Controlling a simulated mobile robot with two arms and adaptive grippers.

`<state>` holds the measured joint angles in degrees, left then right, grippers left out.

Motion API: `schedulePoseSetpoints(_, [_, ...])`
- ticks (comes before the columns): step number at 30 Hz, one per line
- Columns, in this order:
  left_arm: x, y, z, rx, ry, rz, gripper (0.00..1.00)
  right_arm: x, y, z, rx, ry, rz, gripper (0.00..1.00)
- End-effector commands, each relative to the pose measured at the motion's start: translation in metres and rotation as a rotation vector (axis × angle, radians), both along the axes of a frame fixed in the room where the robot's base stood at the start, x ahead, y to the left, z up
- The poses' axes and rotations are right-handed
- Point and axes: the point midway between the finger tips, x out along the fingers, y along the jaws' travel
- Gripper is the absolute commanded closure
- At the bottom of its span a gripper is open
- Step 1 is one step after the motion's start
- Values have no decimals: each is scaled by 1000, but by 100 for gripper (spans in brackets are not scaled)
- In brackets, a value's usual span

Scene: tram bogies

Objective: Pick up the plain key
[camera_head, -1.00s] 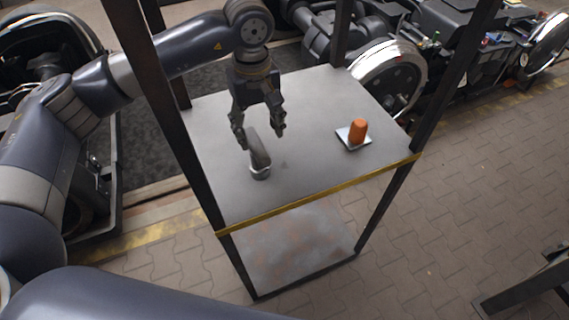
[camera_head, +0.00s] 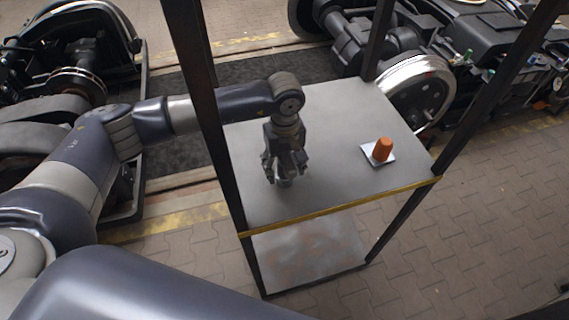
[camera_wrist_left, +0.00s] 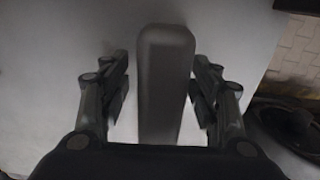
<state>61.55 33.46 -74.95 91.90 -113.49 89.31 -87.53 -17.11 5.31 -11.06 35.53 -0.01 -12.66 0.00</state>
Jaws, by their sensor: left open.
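My left gripper (camera_head: 285,172) points down over the middle-left of the grey table top. Its fingers are open. In the left wrist view, a plain grey bar-shaped object (camera_wrist_left: 166,75), apparently the plain key, lies between the two open fingers of the gripper (camera_wrist_left: 162,88), with a gap on each side. Its near end runs out of sight behind the gripper body. In the head view the gripper hides most of it. My right gripper is not in view.
The grey table (camera_head: 335,110) has dark corner posts, a yellow front edge (camera_head: 340,205) and a lower shelf (camera_head: 310,250). An orange cylinder (camera_head: 383,149) stands on a small white plate (camera_head: 367,155) at the right. Bogies with wheels (camera_head: 415,95) stand behind.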

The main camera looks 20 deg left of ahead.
Motion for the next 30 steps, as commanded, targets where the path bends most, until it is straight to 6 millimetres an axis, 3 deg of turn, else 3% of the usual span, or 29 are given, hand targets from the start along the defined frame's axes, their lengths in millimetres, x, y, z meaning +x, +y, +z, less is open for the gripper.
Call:
schedulePoseSetpoints(3, [0,0,0,0,0,0,43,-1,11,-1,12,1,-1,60])
schedulePoseSetpoints(11, [0,0,0,0,0,0,100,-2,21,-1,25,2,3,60])
schedulePoseSetpoints(22, [2,0,8,-2,-4,0,100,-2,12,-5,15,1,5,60])
schedulePoseSetpoints(30, [2,0,57,-2,-8,-1,100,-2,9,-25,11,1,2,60])
